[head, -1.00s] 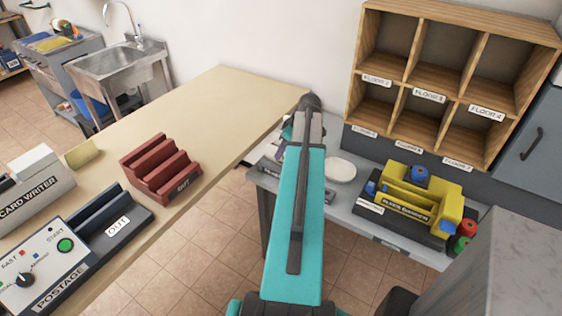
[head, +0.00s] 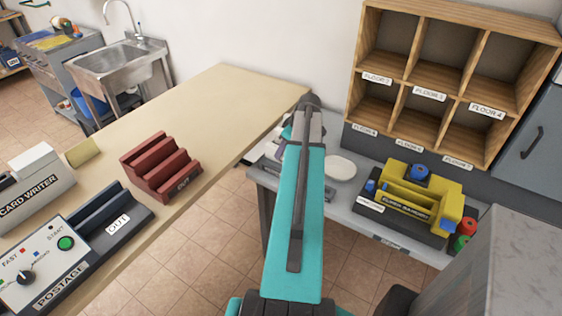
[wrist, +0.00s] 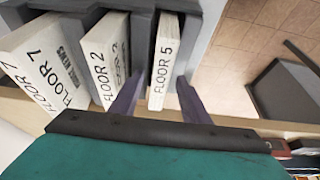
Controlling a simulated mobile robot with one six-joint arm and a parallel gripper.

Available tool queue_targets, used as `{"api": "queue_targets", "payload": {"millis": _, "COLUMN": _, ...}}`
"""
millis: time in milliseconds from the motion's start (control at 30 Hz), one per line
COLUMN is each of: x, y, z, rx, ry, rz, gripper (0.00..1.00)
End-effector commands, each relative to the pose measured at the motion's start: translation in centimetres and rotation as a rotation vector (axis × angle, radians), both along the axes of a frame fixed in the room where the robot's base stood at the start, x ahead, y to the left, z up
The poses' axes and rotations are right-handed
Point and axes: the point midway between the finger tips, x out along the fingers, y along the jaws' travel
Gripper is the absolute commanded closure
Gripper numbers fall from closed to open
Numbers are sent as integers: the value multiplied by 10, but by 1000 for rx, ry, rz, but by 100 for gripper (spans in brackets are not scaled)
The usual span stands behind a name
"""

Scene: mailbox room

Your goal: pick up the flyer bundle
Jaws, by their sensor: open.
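In the wrist view, white bundles stand upright in a grey slotted holder (wrist: 72,5). They are marked FLOOR 7 (wrist: 38,62), FLOOR 2 (wrist: 107,55) and FLOOR 5 (wrist: 166,60). Which one is the task's flyer bundle is not clear; the FLOOR 7 one also carries print on its side. My gripper (wrist: 158,82) is open, with one finger on each side of the FLOOR 5 bundle. I cannot tell whether the fingers touch it.
Wooden pigeonholes (head: 408,72) stand above a grey bench (head: 272,180). On the bench are a white oval dish (head: 340,168) and a yellow machine (head: 443,205). The cream table (head: 215,110) at left carries a red rack (head: 160,168) and a postage machine (head: 50,262).

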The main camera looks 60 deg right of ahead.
Motion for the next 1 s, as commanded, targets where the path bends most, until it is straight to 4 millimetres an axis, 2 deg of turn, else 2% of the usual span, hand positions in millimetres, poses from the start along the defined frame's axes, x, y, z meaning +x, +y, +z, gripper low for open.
{"api": "queue_targets", "payload": {"millis": 167, "x": 0, "y": 0, "z": -2, "rx": 0, "ry": 0, "rz": 0, "gripper": 60}}
{"api": "queue_targets", "payload": {"millis": 400, "x": 0, "y": 0, "z": -2, "rx": 0, "ry": 0, "rz": 0, "gripper": 100}}
{"api": "queue_targets", "payload": {"millis": 1000, "x": 0, "y": 0, "z": 4, "rx": -1, "ry": -1, "rz": 0, "gripper": 100}}
